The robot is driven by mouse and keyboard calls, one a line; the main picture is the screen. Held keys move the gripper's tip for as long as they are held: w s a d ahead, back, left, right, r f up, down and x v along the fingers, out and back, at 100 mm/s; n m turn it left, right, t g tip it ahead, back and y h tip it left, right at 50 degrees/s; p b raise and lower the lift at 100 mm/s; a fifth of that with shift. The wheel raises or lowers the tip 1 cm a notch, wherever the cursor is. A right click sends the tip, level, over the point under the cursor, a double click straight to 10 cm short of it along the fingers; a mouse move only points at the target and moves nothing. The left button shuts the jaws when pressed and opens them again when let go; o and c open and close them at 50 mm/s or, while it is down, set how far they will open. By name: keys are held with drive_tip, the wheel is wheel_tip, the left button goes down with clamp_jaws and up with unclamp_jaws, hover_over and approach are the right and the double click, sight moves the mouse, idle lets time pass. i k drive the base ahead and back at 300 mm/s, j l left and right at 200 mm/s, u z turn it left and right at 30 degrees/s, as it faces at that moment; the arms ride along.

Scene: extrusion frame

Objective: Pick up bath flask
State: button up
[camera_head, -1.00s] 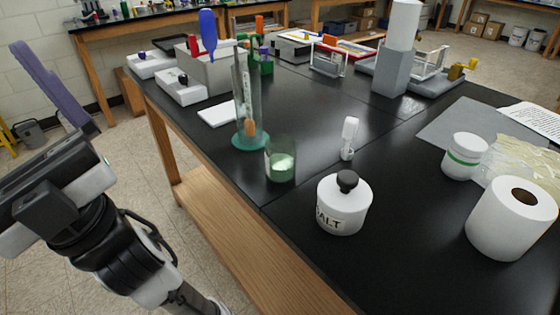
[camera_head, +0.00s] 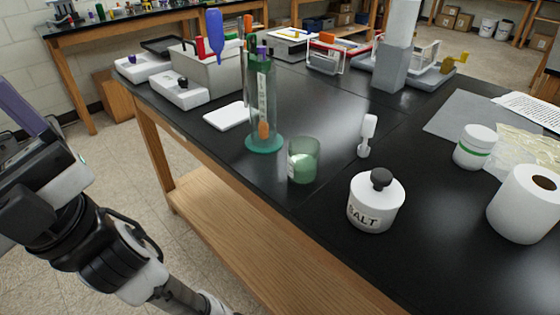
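I cannot make out a flask for certain. A grey box-shaped bath (camera_head: 212,68) stands at the table's far left edge, with a blue upright piece (camera_head: 215,28) and a red piece at its rim. Its inside is mostly hidden. A glass beaker with green contents (camera_head: 303,162) stands near the table's left edge. A tall clear cylinder on a teal foot (camera_head: 263,105) stands just behind it. My arm shows at the lower left, off the table, and my gripper is not in view.
A white pad (camera_head: 227,116) lies before the bath. Floor is free at left.

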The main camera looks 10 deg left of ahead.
sight(303, 161)
drive_tip(key=j, duration=1.15)
drive_tip(key=i, duration=0.45)
